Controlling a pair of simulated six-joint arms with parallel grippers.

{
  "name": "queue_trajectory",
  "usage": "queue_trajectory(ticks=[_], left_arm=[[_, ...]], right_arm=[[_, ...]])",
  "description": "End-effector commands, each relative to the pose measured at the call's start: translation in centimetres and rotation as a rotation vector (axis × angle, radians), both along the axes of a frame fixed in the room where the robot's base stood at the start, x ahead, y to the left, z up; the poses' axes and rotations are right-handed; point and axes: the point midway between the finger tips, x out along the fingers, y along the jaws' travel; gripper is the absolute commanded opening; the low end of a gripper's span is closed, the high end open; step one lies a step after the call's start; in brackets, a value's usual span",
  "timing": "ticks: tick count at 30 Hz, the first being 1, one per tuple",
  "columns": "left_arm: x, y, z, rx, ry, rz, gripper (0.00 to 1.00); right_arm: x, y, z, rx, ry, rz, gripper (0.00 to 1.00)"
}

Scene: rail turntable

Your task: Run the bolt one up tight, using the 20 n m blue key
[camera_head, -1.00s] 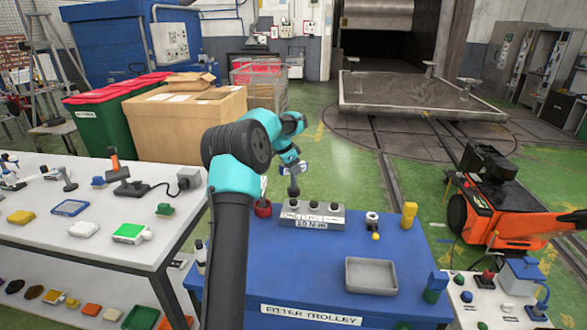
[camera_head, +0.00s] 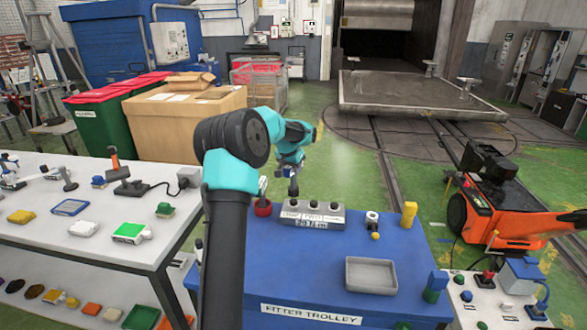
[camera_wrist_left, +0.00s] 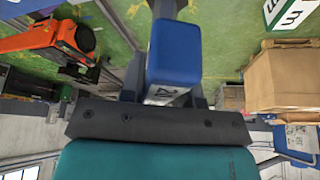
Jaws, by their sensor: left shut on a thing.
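My left gripper (camera_head: 291,166) is above the back left of the blue fitter trolley (camera_head: 290,270). It is shut on the blue key (camera_wrist_left: 173,55), whose blue block-shaped body fills the middle of the left wrist view. A dark shaft points down from the gripper towards the left end of the grey bolt block (camera_head: 313,217). The block has several dark round bolt heads, with bolt one (camera_head: 293,203) apparently at the left. I cannot tell whether the shaft touches it. The labels on the block are too blurred to read surely. My right gripper is not in view.
A red cup (camera_head: 262,208) stands left of the block with something upright in it. A grey tray (camera_head: 371,276), a yellow block (camera_head: 409,214) and a small black-and-white item (camera_head: 372,218) are to the right. A white workbench (camera_head: 90,215) is at the left.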

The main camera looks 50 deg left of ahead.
Motion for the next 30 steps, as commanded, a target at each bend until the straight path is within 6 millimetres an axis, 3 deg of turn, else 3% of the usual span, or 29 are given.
queue_trajectory(ticks=[18,30], left_arm=[[0.03,-0.01,0.04,0.002,-0.001,0.369,0.0],[0.02,0.01,0.04,0.0,-0.002,0.404,0.0]], right_arm=[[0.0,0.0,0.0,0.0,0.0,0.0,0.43],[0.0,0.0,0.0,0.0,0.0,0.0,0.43]])
